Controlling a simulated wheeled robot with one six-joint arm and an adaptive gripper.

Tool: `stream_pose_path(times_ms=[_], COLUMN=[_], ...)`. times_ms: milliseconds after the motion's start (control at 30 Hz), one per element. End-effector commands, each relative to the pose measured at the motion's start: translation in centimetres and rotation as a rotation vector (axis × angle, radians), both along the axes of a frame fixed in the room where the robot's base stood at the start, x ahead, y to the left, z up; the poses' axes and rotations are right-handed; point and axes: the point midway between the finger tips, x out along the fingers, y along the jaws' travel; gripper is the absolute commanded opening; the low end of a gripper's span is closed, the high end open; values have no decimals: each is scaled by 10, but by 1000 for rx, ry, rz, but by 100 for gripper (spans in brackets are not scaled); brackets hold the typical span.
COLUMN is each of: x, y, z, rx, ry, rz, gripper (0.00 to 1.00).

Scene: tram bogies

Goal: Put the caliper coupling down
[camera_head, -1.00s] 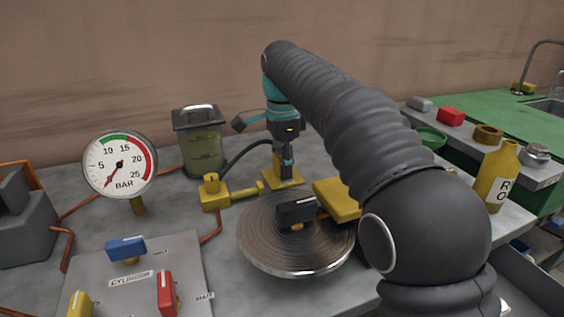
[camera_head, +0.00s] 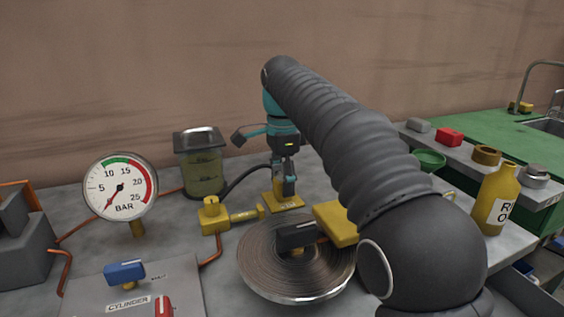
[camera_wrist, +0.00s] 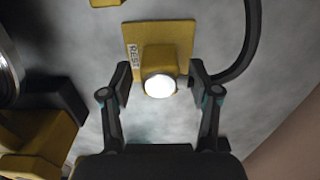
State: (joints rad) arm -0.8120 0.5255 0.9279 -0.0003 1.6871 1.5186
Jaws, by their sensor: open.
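The caliper coupling (camera_wrist: 160,86) shows in the wrist view as a bright round metal end in front of a yellow block. The block stands on a yellow plate marked REST (camera_wrist: 140,35); the head view shows this rest (camera_head: 284,202) on the grey bench. My gripper (camera_wrist: 160,72) is open, with one finger on each side of the coupling and a gap to each. In the head view my gripper (camera_head: 284,182) is right above the rest and partly hides the coupling. A black hose (camera_wrist: 250,40) runs in behind the right finger; its joint with the coupling is hidden.
A brake disc (camera_head: 262,262) with a yellow caliper (camera_head: 335,222) stands in front of the rest. A yellow valve fitting (camera_head: 212,215), a fluid canister (camera_head: 203,172) and a pressure gauge (camera_head: 120,187) are to the left. My arm covers much of the bench's right side.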

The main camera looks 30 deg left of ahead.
Motion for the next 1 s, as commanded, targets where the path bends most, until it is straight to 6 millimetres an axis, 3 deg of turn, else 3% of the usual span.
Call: stream_pose_path(times_ms=[267, 500, 1000], x=[1, 0, 0], y=[1, 1, 0], z=[39, 57, 63], rx=[2, 1, -1], ry=[-2, -1, 1], rz=[0, 0, 0], gripper=[62, 62, 62])
